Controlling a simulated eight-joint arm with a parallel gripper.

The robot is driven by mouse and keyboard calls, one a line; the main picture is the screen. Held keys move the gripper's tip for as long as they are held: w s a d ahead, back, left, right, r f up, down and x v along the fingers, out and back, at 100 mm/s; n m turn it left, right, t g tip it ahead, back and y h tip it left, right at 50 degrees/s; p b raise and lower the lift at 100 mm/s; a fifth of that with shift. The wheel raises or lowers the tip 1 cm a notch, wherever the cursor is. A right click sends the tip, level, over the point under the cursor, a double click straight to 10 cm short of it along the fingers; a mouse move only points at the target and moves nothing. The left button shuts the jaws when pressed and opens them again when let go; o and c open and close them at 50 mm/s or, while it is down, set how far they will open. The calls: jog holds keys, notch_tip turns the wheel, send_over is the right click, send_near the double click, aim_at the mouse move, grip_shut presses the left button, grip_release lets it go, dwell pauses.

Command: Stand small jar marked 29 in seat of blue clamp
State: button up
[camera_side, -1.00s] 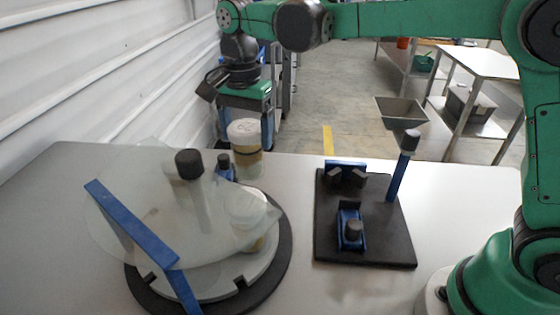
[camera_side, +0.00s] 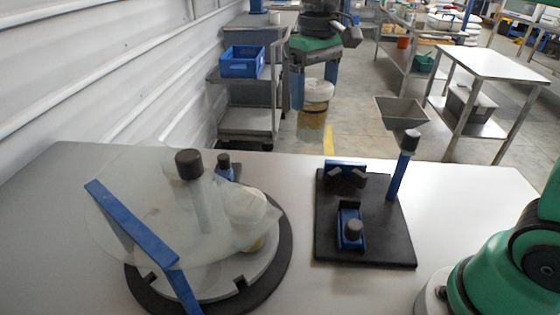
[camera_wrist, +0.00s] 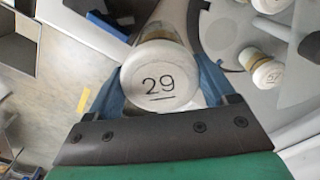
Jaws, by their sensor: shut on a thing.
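My gripper (camera_side: 314,82) is shut on the small jar marked 29 (camera_side: 312,112), with one blue finger on each side. The jar has a white lid and a yellowish band and hangs upright, well above table height in the side view. In the wrist view the lid (camera_wrist: 160,75) shows "29" clearly between the fingers. The blue clamp stands on a black base plate (camera_side: 385,245), right of centre on the table. It has a fixed blue rear jaw (camera_side: 346,165) with grey V-shaped pads and a front blue block (camera_side: 350,228) with a dark knob. The space between them is empty.
A round turntable (camera_side: 280,235) with a translucent cover (camera_side: 130,200), a blue bar and another white-lidded jar (camera_side: 245,203) stands at the left. A blue post (camera_side: 400,175) with a dark cap rises at the plate's right edge. The table between turntable and plate is clear.

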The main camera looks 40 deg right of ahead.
jog(key=shift+s+d+r+m, duration=0.1)
jog(key=shift+d+r+m, duration=0.1)
jog(key=shift+r, duration=0.25)
jog(key=shift+s+d+r+m, duration=0.1)
jog(key=shift+d+r+m, duration=0.1)
jog(key=shift+r, duration=0.2)
jog(key=s+d+m, duration=0.5)
jog(key=m, duration=0.3)
jog(key=shift+d+f, duration=0.2)
jog(key=shift+f, duration=7.4)
jog(key=shift+f, duration=0.1)
jog(key=o, duration=0.9)
